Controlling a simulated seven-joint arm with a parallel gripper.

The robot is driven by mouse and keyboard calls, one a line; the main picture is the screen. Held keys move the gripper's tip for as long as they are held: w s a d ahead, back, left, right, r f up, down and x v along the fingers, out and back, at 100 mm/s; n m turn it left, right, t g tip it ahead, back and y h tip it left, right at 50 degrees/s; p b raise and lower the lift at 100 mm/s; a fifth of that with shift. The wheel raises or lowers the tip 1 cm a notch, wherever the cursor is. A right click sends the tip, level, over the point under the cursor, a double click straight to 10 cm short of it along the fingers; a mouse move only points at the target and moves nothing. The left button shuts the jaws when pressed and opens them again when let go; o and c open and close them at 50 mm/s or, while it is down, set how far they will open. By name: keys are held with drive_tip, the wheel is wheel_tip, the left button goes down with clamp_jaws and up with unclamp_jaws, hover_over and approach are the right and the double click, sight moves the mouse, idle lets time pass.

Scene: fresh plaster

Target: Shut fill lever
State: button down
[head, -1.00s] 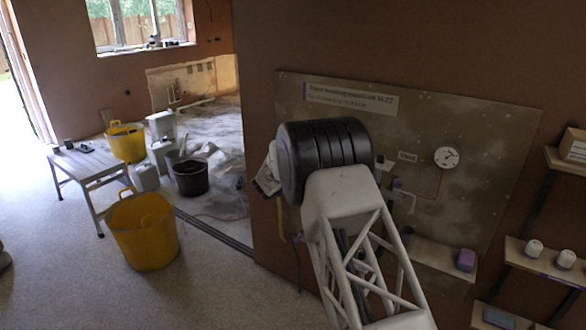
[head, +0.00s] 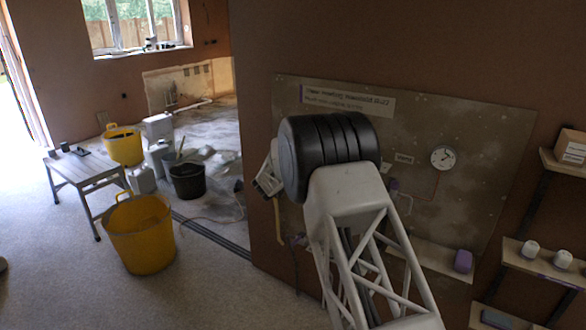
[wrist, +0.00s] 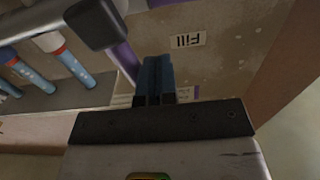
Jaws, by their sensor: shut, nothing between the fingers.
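In the wrist view, my gripper (wrist: 153,80) has its dark blue fingers together and empty, pointing toward the board. A "Fill" label (wrist: 188,40) shows upside down just beyond the fingertips. A purple lever handle (wrist: 122,58) runs down from a black block (wrist: 97,22) on a grey pipe, left of the fingers. I cannot tell whether the fingers touch it. In the head view, my black wrist joint covers the fill part of the board (head: 470,130), and the fingertips are hidden.
A round gauge (head: 443,158) and a small ledge with a purple block (head: 463,261) are to the right of my arm. A yellow bucket (head: 140,235) and a bench (head: 85,168) are on the floor at left.

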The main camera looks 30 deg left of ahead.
drive_tip(key=shift+d, duration=0.1)
drive_tip(key=s, duration=0.7)
drive_tip(key=shift+a+r, duration=0.2)
drive_tip(key=shift+a, duration=0.1)
idle(0.6)
idle(0.5)
